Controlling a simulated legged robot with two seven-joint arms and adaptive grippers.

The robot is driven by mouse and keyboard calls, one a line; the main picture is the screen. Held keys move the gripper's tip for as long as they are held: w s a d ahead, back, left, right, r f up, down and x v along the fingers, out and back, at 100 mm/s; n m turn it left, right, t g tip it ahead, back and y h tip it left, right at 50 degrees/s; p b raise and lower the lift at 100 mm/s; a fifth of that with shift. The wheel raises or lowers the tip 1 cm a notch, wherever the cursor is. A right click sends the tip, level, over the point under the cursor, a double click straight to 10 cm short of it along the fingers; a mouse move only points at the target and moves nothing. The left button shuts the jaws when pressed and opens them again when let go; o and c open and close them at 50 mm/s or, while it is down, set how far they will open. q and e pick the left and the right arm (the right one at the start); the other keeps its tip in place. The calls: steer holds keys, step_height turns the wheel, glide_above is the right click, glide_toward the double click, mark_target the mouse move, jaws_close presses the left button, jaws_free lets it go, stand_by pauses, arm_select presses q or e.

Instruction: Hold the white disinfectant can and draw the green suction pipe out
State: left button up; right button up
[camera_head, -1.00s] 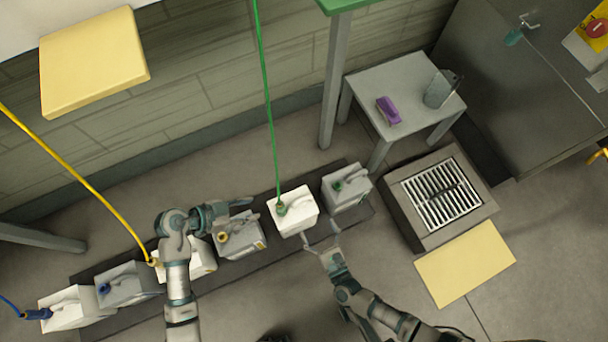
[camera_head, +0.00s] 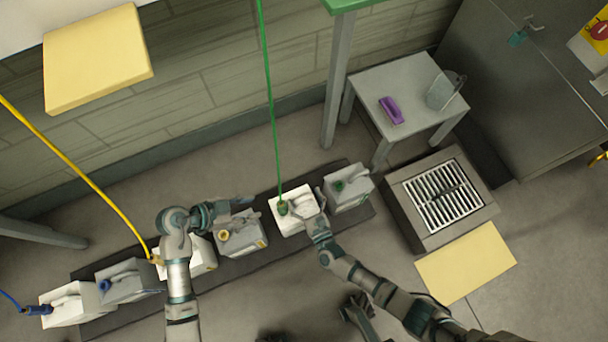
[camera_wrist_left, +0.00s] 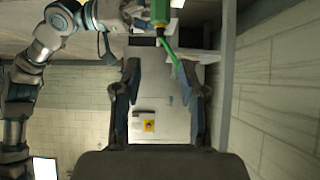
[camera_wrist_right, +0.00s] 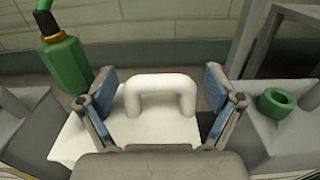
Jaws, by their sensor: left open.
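The white disinfectant can (camera_head: 291,222) stands in the row on the dark floor strip. The green suction pipe (camera_head: 271,100) runs down from above to the green fitting (camera_head: 283,208) in the can's top. My right gripper (camera_head: 318,207) is at the can's right side. In the right wrist view its open fingers (camera_wrist_right: 160,95) stand either side of the white handle (camera_wrist_right: 160,82), with gaps. The green fitting (camera_wrist_right: 65,65) is left of them. My left gripper (camera_head: 238,207) is open and empty, left of the can. The left wrist view shows the green fitting (camera_wrist_left: 160,12) beyond its fingers.
Grey cans with a yellow cap (camera_head: 240,240) and a green cap (camera_head: 347,190) flank the white can closely. Other cans stand left, with yellow (camera_head: 85,175) and blue (camera_head: 10,302) pipes. A grey table (camera_head: 400,90) and a floor grate (camera_head: 440,197) are to the right.

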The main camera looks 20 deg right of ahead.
mark_target(279, 204)
steer(key=c, duration=1.2)
arm_select(q)
steer(key=shift+o, duration=1.2)
arm_select(e)
steer(key=shift+c, duration=0.5)
arm_select(q)
steer(key=shift+o, duration=0.2)
steer(key=d+y, duration=0.3)
steer(key=d, duration=0.3)
steer(key=shift+d+r+m+g+y, duration=0.2)
steer(key=shift+r+m+g+y, duration=0.1)
steer(key=shift+g, duration=0.1)
steer(key=f+y, duration=0.1)
steer(key=f, duration=0.2)
steer(key=d+f+y, duration=0.1)
steer(key=f, duration=0.3)
steer(key=d+f+y, duration=0.1)
steer(key=f, duration=0.3)
steer(key=shift+d+t, duration=0.2)
steer(key=shift+t, duration=0.2)
